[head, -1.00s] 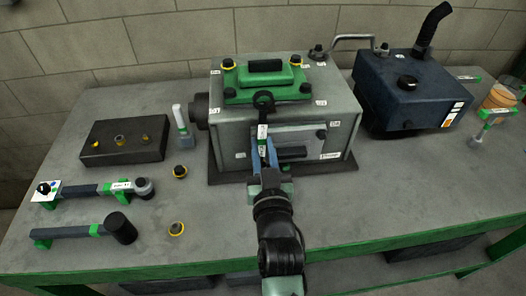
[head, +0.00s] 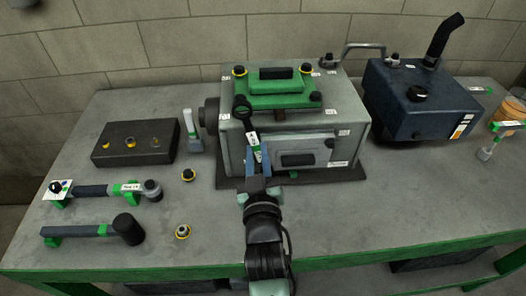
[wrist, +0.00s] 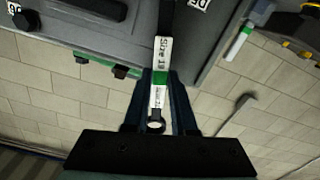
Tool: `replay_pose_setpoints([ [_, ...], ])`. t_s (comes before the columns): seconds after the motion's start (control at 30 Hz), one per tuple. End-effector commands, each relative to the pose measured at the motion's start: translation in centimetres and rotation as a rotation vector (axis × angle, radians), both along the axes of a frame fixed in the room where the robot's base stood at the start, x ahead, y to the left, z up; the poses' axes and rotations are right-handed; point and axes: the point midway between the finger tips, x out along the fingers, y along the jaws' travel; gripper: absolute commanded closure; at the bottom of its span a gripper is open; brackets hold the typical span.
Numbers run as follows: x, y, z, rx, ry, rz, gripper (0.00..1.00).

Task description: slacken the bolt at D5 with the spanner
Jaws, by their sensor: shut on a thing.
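My gripper (head: 257,166) is shut on the spanner (head: 253,139), which has a dark shaft, a white size label and a green band. The spanner also shows between my fingers in the wrist view (wrist: 161,58). Its dark ring end (head: 241,109) is raised at the front left corner of the green cover (head: 275,99) on the grey engine block (head: 233,148). I cannot tell whether the ring is around a bolt or only in front of it. A D5 label (wrist: 198,4) shows beside the spanner's shaft in the wrist view; the bolt is hidden there.
A dark bolt tray (head: 110,158) and two long tools, the upper (head: 92,190) and the lower (head: 80,231), lie at the left. A blue tank (head: 420,110) stands right of the block. The front right tabletop is clear.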

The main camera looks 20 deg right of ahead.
Motion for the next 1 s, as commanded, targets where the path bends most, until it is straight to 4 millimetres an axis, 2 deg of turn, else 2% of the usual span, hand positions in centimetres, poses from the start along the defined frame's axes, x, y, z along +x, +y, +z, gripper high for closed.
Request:
replay_pose_setpoints([
  [0.27, 0.1, 0.1, 0.0, -0.012, -0.002, 0.001, 1.00],
  [0.53, 0.7, 2.4, -1.2, -0.251, 0.064, 0.003, 1.00],
  [0.87, 0.8, 2.7, -1.0, -0.293, 0.079, 0.000, 1.00],
  [1.0, 1.1, 3.8, -2.4, -0.419, 0.114, 0.003, 1.00],
])
